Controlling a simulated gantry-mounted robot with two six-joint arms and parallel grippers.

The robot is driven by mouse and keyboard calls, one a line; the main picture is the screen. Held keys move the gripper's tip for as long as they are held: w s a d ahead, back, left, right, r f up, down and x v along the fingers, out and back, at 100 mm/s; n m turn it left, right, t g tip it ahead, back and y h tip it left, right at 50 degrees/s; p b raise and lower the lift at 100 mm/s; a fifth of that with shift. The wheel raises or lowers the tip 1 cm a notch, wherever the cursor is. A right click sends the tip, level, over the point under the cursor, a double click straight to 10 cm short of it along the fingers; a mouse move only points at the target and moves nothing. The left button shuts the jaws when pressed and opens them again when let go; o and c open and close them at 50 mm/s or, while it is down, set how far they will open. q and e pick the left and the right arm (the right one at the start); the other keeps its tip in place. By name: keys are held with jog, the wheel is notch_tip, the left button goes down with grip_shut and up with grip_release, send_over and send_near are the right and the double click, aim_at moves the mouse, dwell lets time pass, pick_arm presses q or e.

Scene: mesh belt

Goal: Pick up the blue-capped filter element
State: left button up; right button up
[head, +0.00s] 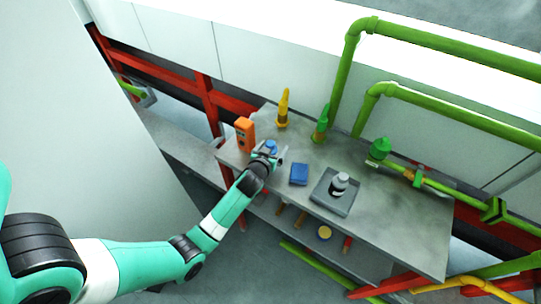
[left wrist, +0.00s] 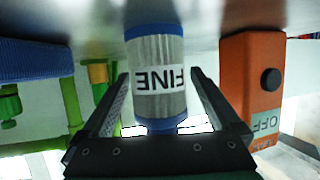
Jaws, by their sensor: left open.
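The filter element (left wrist: 158,85) stands on the bench, with a pale ribbed body, a "FINE" label and blue ends. In the head view its blue cap (head: 271,146) shows just beyond my left gripper (head: 268,158), and the rest is mostly hidden. In the left wrist view, which is upside down, my left gripper (left wrist: 158,78) is open, with one finger on each side of the filter element. Small gaps show between it and the fingers; I cannot tell whether either touches. My right gripper is in neither view.
An orange box (head: 244,134) with an "OFF" display stands close by; it also shows in the left wrist view (left wrist: 252,85). A blue block (head: 299,174) and a grey tray (head: 326,203) holding a bottle (head: 339,185) lie to the right. Green pipes (head: 345,75) rise behind the bench.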

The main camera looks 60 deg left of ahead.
aim_at(273, 142)
pick_arm(q)
grip_shut()
dwell(0.4)
jog(key=shift+r, duration=0.15)
jog(key=shift+r, duration=0.3)
notch_tip(273, 142, up, 2)
jog(key=shift+r+p, duration=0.25)
jog(key=shift+p, duration=0.65)
jog(key=w+r+p+v, duration=0.1)
jog(key=r+p+v, duration=0.2)
jog(key=p+v, duration=0.5)
jog(key=v, duration=0.8)
jog(key=shift+s+a+r+p, duration=0.15)
jog(key=shift+s+r+p, duration=0.05)
jog(key=shift+r+p, duration=0.15)
